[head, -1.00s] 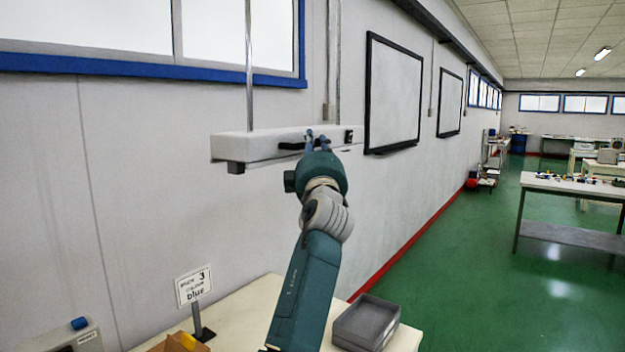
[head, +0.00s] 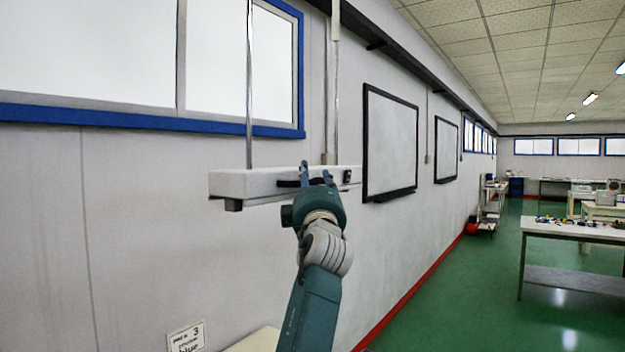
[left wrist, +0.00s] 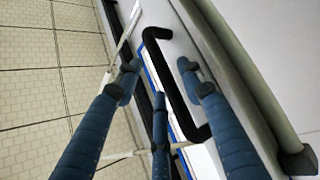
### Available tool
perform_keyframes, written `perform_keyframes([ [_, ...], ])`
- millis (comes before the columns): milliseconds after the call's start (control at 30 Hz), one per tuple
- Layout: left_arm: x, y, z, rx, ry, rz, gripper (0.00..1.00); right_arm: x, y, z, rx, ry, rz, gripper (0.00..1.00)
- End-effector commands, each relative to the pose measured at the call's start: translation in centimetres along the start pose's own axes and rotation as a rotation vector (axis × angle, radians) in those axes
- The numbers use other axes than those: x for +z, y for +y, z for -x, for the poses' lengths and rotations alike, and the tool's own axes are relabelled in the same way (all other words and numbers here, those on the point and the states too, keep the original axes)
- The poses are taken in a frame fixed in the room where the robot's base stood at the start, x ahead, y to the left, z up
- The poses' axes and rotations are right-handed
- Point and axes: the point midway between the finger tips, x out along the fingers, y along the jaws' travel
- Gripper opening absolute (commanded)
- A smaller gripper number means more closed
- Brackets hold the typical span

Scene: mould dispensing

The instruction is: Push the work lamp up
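The work lamp (head: 255,184) is a long pale bar hung on two thin vertical rods in front of the wall. A black handle (head: 289,183) is on its front; it also shows large in the left wrist view (left wrist: 172,85). My left gripper (head: 317,174) is up at the handle, its fingers pointing upward. In the left wrist view its blue fingers (left wrist: 158,80) stand apart, with the handle's bar passing between them and gaps visible. Whether a finger touches the handle I cannot tell. My right gripper is not in view.
A window (head: 90,55) with a blue frame is behind the lamp, and a whiteboard (head: 390,145) is on the wall to its right. A small sign (head: 186,338) shows at the bottom. Worktables (head: 570,232) stand far right; the green floor between is clear.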

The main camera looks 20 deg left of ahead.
Motion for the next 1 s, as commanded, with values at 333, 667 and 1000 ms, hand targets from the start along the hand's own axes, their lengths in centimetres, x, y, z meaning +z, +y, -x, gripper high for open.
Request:
perform_keyframes([
  [333,0.1,-0.1,4.8,-0.001,-0.001,0.004,0.39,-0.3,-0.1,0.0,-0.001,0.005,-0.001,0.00],
  [667,-0.1,0.0,7.2,0.001,0.001,0.000,0.39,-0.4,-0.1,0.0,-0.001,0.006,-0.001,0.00],
  [1000,0.0,0.0,7.2,0.001,0.001,0.000,0.39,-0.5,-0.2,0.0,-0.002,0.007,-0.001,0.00],
])
